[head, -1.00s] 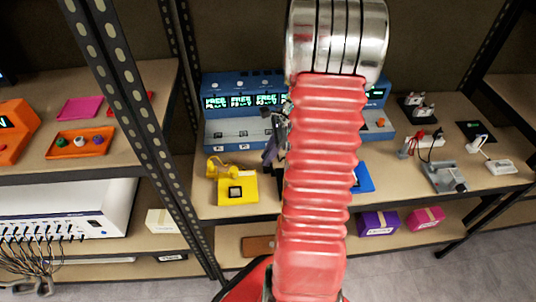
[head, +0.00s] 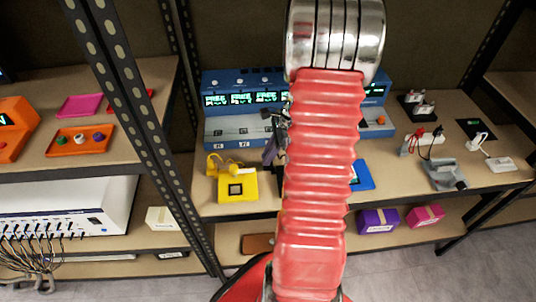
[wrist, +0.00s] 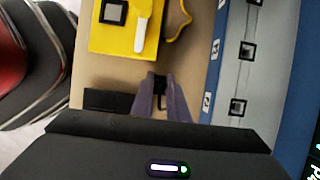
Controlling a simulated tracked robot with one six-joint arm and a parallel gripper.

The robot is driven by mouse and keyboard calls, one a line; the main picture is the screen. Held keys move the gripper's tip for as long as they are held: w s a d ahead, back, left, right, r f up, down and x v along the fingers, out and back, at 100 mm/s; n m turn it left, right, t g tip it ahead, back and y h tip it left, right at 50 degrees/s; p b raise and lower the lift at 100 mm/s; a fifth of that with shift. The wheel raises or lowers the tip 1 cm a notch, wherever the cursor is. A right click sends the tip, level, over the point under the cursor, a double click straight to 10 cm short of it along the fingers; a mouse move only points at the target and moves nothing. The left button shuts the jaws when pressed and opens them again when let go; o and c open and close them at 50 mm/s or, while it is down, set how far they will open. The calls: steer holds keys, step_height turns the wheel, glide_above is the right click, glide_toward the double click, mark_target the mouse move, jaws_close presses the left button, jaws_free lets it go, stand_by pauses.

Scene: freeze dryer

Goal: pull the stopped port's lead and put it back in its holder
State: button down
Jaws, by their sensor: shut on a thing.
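The blue port unit (head: 223,127) stands at the back of the middle bench, with a row of lit displays (head: 242,98); several read FREE, and others are hidden behind my arm. Its square ports (wrist: 247,52) run along the right of the wrist view. My gripper (wrist: 160,92) points down beside the unit, its purple fingers shut on a small dark lead end (wrist: 158,86). It also shows in the head view (head: 273,150), left of my arm. A yellow holder (wrist: 111,35) carries a yellow lead (wrist: 142,27) with a pale end; both lie left of my gripper in the head view.
A dark block (wrist: 108,101) lies near my fingers. A blue item (head: 362,176) sits right of my arm. A grey device (head: 444,174) and a white charger (head: 500,164) stand farther right. A shelf upright (head: 135,120) rises at the left.

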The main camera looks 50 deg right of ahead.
steer(key=shift+f, duration=0.15)
steer(key=c, duration=1.6)
jaws_free()
steer(key=shift+c, duration=0.2)
steer(key=v, duration=1.3)
steer(key=shift+r, duration=0.35)
steer(key=shift+s+n, duration=0.1)
steer(key=shift+n, duration=0.2)
